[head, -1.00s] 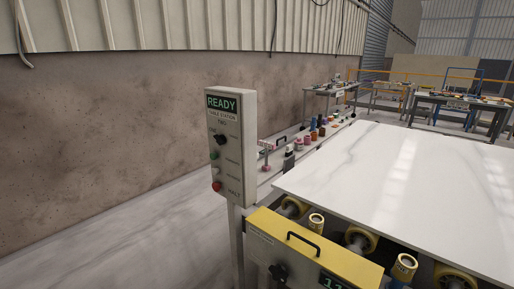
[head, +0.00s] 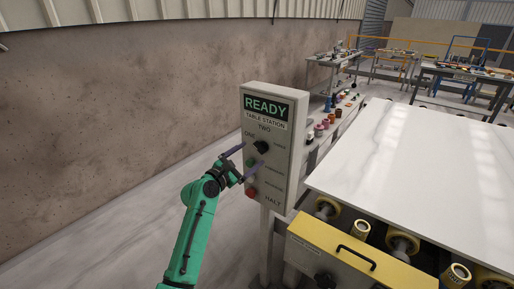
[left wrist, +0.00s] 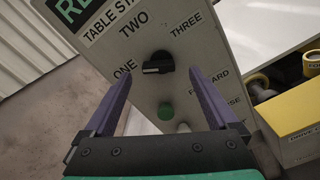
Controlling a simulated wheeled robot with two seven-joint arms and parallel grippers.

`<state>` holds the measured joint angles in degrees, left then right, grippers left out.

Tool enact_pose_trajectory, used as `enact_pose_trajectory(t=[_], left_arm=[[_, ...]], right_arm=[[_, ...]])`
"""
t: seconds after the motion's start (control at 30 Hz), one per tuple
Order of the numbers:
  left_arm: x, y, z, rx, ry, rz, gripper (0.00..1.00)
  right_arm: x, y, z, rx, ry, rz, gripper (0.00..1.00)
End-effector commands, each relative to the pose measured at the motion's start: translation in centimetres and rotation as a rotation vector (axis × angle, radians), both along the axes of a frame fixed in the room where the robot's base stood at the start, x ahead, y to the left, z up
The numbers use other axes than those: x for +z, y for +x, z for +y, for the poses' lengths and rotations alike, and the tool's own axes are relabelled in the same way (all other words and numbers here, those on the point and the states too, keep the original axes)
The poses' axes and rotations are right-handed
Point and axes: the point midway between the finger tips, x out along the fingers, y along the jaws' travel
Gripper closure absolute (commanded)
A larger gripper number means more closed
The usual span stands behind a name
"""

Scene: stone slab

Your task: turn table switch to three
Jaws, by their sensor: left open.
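The table switch is a black rotary knob (head: 261,147) on the front of the grey control box (head: 298,150). In the left wrist view the knob (left wrist: 158,64) lies between the labels ONE, TWO and THREE. A white mark at its left end points toward ONE. My left gripper (head: 252,156) is open in front of the box, its two purple fingers reaching toward the panel. In the left wrist view the fingers are spread to either side of and below the knob, with nothing between them; contact cannot be told. My right gripper is not in view.
To the right are a yellow-topped unit (head: 330,243) and a large white stone slab (head: 420,165) on rollers. Bare floor lies to the left.

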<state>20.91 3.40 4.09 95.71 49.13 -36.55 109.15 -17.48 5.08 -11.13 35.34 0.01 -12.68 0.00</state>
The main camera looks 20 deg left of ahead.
Motion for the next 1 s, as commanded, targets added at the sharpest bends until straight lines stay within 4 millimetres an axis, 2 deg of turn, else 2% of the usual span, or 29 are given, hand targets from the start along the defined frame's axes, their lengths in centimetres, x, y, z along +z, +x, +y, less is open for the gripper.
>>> enact_pose_trajectory(t=[0.1,0.2,0.53,0.67,0.7,0.77,1.0], left_arm=[[0.1,2.4,-1.0,-0.001,0.0,0.0,0.07],[0.0,3.6,-1.4,0.001,0.0,0.001,0.07],[-0.1,4.2,-1.7,0.001,0.002,0.001,0.07],[-0.1,4.2,-1.6,0.001,0.002,0.001,0.57],[-0.1,4.2,-1.6,0.002,0.001,0.001,0.72],[-0.1,4.2,-1.6,0.002,0.001,0.001,0.93],[-0.1,4.2,-1.6,0.002,0.015,-0.005,0.93]], right_arm=[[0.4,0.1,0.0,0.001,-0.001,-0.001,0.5],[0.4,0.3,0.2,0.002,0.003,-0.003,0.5],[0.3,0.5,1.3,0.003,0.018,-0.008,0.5],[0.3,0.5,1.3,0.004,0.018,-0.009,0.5],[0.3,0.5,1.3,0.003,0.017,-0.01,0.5],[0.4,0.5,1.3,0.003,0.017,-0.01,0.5],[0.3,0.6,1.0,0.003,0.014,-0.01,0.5]])
